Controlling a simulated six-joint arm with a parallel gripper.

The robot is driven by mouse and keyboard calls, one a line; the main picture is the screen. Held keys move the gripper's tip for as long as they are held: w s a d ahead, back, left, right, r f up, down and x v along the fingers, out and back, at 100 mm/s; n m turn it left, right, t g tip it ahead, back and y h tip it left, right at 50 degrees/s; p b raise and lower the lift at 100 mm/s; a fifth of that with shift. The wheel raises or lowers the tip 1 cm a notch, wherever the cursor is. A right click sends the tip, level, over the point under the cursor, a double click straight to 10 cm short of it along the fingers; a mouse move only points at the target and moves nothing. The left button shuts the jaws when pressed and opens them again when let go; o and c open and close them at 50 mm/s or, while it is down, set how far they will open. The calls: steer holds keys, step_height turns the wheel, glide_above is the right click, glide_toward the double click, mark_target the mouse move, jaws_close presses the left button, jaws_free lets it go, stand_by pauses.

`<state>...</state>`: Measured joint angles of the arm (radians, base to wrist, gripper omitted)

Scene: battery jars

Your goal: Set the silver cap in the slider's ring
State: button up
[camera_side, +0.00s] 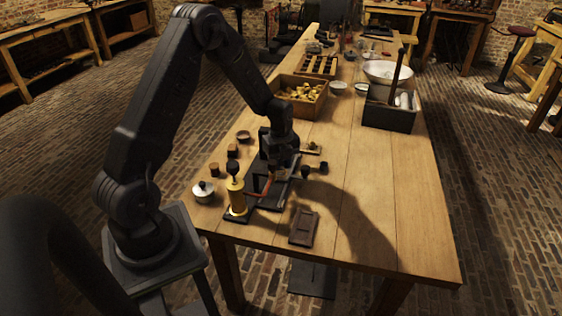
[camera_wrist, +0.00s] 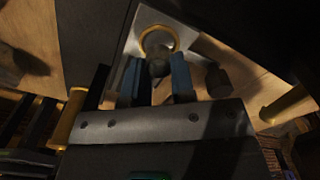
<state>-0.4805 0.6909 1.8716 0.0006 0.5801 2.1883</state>
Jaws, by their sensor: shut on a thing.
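My gripper (camera_side: 277,168) is low over the dark apparatus on the table in the side view. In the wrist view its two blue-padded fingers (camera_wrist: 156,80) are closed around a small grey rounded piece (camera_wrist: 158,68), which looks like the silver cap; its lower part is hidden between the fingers. A brass-coloured ring (camera_wrist: 158,40) lies just beyond the fingertips on a pale grey plate, which looks like the slider. The cap overlaps the ring's near edge in this view; I cannot tell whether they touch. In the side view my gripper hides cap and ring.
A brass cylinder (camera_side: 237,197) with a dark knob stands left of my gripper. A silver lidded pot (camera_side: 203,191) is further left. A dark flat plate (camera_side: 304,227) lies in front. A wooden box of brass parts (camera_side: 299,109) stands behind. The table's right front is clear.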

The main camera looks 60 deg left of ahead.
mark_target(281, 169)
steer(key=shift+f, duration=0.5)
steer(key=shift+r, duration=0.8)
stand_by(0.7)
steer(key=o, duration=0.6)
steer(key=shift+r, duration=0.1)
step_height(281, 169, up, 11)
stand_by(0.9)
